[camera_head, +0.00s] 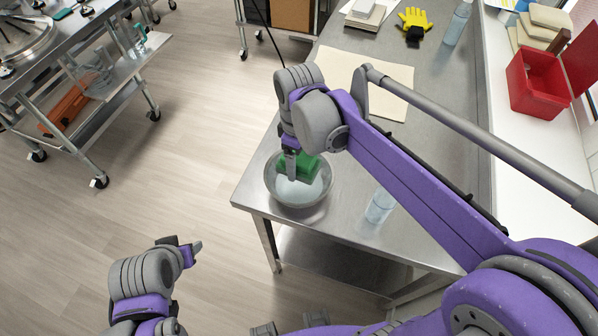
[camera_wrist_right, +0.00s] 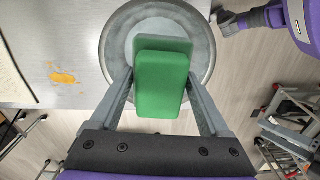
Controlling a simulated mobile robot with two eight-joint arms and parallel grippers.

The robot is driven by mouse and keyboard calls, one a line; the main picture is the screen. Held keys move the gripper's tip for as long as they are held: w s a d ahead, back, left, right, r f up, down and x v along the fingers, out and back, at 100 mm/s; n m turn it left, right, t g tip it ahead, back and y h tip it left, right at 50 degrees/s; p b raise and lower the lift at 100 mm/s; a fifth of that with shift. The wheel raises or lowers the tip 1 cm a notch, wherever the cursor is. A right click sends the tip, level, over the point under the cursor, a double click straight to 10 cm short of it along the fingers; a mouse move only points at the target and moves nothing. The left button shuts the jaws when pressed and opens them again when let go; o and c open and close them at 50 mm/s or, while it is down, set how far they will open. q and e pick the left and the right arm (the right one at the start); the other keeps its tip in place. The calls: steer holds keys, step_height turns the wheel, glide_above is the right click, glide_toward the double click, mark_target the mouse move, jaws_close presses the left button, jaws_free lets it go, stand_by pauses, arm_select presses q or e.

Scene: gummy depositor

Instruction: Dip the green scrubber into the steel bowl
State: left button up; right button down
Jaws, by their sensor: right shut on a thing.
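The green scrubber (camera_head: 298,168) is a green block held by my right gripper (camera_head: 291,163) over the steel bowl (camera_head: 298,200). In the right wrist view the scrubber (camera_wrist_right: 161,78) sits between the two fingers of the right gripper (camera_wrist_right: 162,95), with the bowl (camera_wrist_right: 118,60) around it from above. The bowl stands on the steel table near its front left corner and has a pale, whitish inside. I cannot tell whether the scrubber touches what is in the bowl. My left gripper (camera_head: 193,249) is empty over the floor at lower left; its finger opening is not clear.
A clear cup (camera_head: 380,206) stands on the steel table (camera_head: 345,160) right of the bowl. A red box (camera_head: 538,85) is at right. An orange stain (camera_wrist_right: 63,77) shows in the wrist view.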

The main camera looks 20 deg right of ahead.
steer(key=shift+w+r+p, duration=0.15)
steer(key=shift+r+p, duration=1.1)
steer(key=shift+r, duration=1.35)
arm_select(q)
steer(key=w+r, duration=0.1)
steer(key=r, duration=0.1)
steer(key=w+r, duration=0.1)
steer(key=shift+r, duration=0.35)
arm_select(e)
steer(key=shift+f, duration=0.1)
arm_select(q)
steer(key=shift+s, duration=0.1)
